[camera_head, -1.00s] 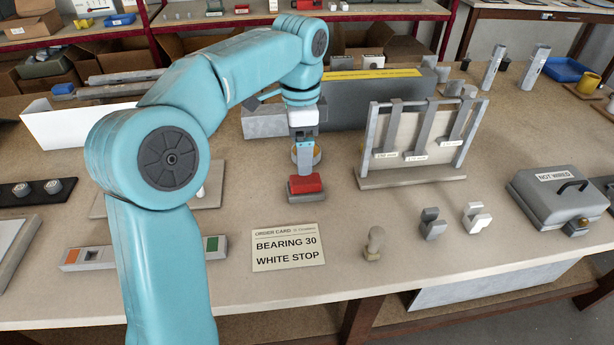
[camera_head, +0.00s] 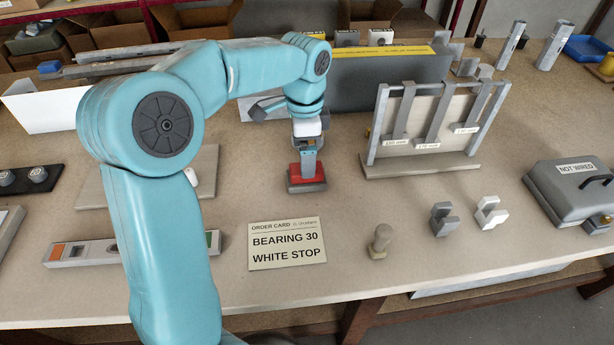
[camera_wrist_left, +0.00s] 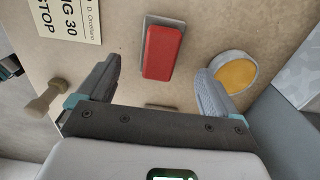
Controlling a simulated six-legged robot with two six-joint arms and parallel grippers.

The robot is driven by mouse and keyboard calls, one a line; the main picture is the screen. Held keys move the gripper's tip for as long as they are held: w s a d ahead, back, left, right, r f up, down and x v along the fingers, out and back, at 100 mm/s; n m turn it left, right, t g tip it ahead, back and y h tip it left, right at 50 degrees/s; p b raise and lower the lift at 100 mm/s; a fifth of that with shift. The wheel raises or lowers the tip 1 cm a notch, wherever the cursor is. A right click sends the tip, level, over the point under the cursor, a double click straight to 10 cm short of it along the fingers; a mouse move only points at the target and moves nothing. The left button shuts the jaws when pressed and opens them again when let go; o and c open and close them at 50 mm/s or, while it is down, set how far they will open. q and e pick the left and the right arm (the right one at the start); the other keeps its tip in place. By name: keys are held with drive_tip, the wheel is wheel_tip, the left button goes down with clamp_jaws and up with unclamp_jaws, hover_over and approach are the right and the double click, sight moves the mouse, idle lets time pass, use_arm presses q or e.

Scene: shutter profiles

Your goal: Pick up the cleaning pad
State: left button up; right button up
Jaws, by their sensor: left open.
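The cleaning pad, a red block on a grey base (camera_head: 295,172), lies on the bench behind the order card. It also shows in the left wrist view (camera_wrist_left: 163,52), top centre, beyond the fingertips. My left gripper (camera_head: 308,166) points down over the pad, and its fingers hide part of the red top. In the left wrist view my left gripper (camera_wrist_left: 157,78) is open, its two fingers apart with nothing between them. I cannot tell the exact height above the pad. My right gripper is not in view.
A yellow disc with a pale rim (camera_wrist_left: 236,75) lies close to one finger. The order card (camera_head: 287,244) and a small knobbed peg (camera_head: 380,241) are in front. A grey box (camera_head: 390,90) stands behind; a profile rack (camera_head: 425,165) is to the right.

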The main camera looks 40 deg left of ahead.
use_arm(q)
drive_tip(key=shift+s+f, duration=0.25)
drive_tip(key=shift+f, duration=0.55)
drive_tip(key=f, duration=0.4)
drive_tip(key=shift+w+d+f, duration=0.1)
drive_tip(key=shift+w+f, duration=0.25)
drive_tip(key=shift+f, duration=0.4)
drive_tip(key=shift+c, duration=0.3)
drive_tip(key=c, duration=1.1)
drive_tip(key=shift+r, duration=0.15)
wheel_tip(320, 180, up, 20)
drive_tip(key=p, duration=0.3)
